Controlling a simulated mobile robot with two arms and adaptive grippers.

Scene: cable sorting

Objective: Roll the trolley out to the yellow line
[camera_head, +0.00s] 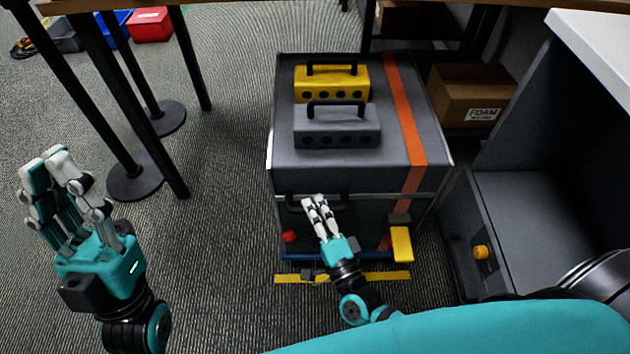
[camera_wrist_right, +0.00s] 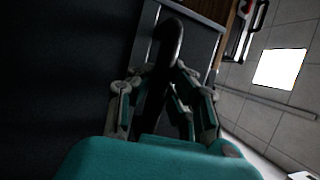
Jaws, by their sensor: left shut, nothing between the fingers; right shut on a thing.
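The trolley (camera_head: 345,175) is a grey case with an orange stripe, standing partly under the desk. A yellow box (camera_head: 332,85) and a grey box (camera_head: 337,125), both with black handles, stand on its top. The yellow line (camera_head: 290,279) lies on the carpet just in front of the trolley's lower front edge, partly hidden by my right arm. My right gripper (camera_head: 317,203) is shut on the trolley's dark front handle (camera_head: 296,201); the handle also shows between the fingers in the right wrist view (camera_wrist_right: 168,45). My left gripper (camera_head: 50,178) is shut and empty, away at the left.
A grey open cabinet or drawer (camera_head: 540,225) stands close on the right. A cardboard box (camera_head: 472,93) sits behind it. Black posts with round bases (camera_head: 137,178) stand left of the trolley. Red (camera_head: 151,24) and blue bins lie far left. Carpet between posts and trolley is clear.

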